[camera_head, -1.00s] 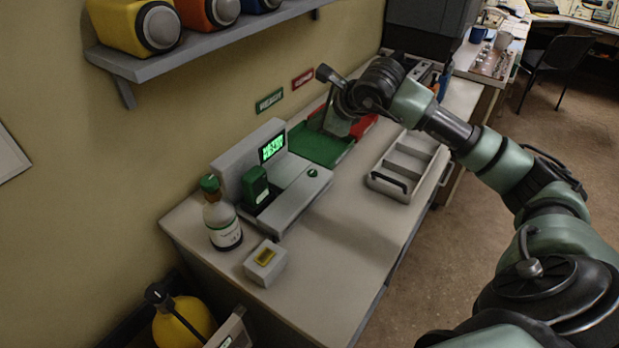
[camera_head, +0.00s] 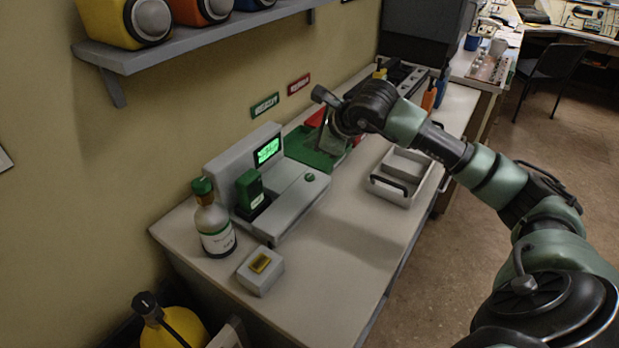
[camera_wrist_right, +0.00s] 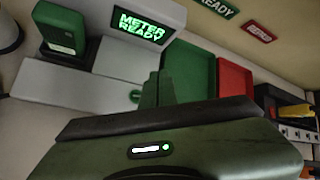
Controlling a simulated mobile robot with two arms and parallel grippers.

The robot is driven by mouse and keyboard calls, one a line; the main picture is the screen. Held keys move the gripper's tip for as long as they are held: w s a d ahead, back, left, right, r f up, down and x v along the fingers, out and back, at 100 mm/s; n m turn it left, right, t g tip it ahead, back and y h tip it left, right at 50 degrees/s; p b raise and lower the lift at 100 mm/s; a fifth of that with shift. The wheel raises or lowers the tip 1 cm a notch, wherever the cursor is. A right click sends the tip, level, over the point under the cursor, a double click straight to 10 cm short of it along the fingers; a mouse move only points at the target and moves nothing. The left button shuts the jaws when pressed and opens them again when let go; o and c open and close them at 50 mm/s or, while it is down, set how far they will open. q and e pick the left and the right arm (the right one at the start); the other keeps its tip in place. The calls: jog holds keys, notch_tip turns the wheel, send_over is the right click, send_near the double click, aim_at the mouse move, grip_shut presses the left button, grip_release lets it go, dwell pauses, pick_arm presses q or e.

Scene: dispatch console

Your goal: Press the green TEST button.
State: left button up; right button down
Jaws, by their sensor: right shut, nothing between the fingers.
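The grey test station (camera_head: 290,208) stands on the bench against the wall. Its small round green button (camera_head: 310,177) is on the top face, right of the green meter (camera_head: 250,188) in its cradle. The lit screen (camera_head: 267,150) reads "METER READY" in the wrist view (camera_wrist_right: 142,26). My right gripper (camera_head: 327,150) is shut and empty, above the green tray just beyond the button, apart from it. In the right wrist view the button (camera_wrist_right: 135,96) shows just left of the fingers (camera_wrist_right: 157,90). My left gripper is out of view.
A green tray (camera_head: 300,146) and a red tray (camera_wrist_right: 234,78) lie behind the station. A white-green bottle (camera_head: 213,225) and a small box with a yellow top (camera_head: 260,271) stand in front. A grey divided tray (camera_head: 390,190) is at right. A shelf (camera_head: 190,40) hangs above.

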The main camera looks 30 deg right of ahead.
jog(key=b, duration=0.4)
send_over(312, 178)
notch_tip(312, 178, down, 6)
jog(key=shift+f, duration=0.7)
jog(key=shift+f+b, duration=0.1)
jog(key=shift+b, duration=0.25)
dwell(0.9)
jog(key=shift+f+b, duration=0.3)
jog(key=shift+b, duration=0.2)
jog(key=shift+f+b, duration=0.45)
jog(key=shift+b, duration=0.15)
dwell(0.8)
jog(key=shift+r, duration=0.1)
jog(key=shift+r+p, duration=0.3)
jog(key=shift+r, duration=0.4)
jog(key=shift+r, duration=0.1)
